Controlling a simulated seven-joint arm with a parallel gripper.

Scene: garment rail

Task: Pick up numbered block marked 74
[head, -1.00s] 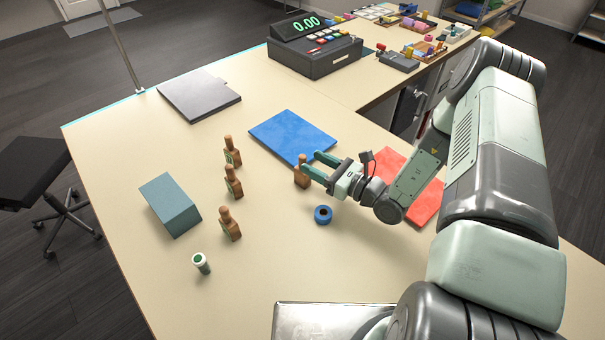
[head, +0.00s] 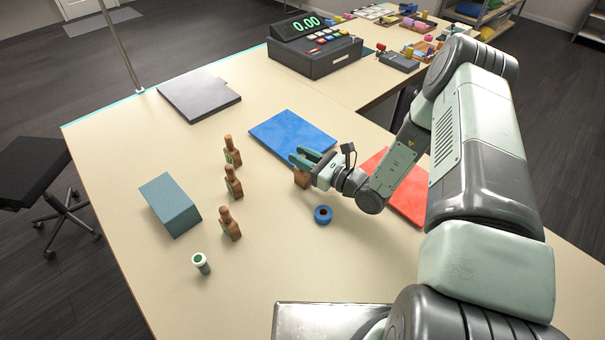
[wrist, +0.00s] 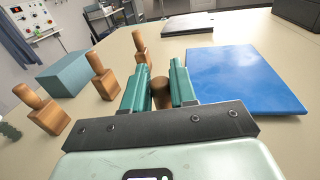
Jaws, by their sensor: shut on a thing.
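My gripper (head: 306,160) has its green fingers shut on the knob of a wooden block (head: 301,180) beside the blue mat. In the wrist view, the block's round brown knob (wrist: 160,92) shows between the fingers (wrist: 160,80); its body is mostly hidden. I cannot tell whether the block is clear of the table. Three similar wooden blocks with knobs stand in a row to the left: a far one (head: 232,155), a middle one (head: 234,185) and a near one (head: 230,228). They have greenish marks; no number is readable on any block.
A blue mat (head: 290,135), a red mat (head: 400,195) and a blue ring (head: 323,214) lie close to my gripper. A cash register (head: 315,50) stands at the back.

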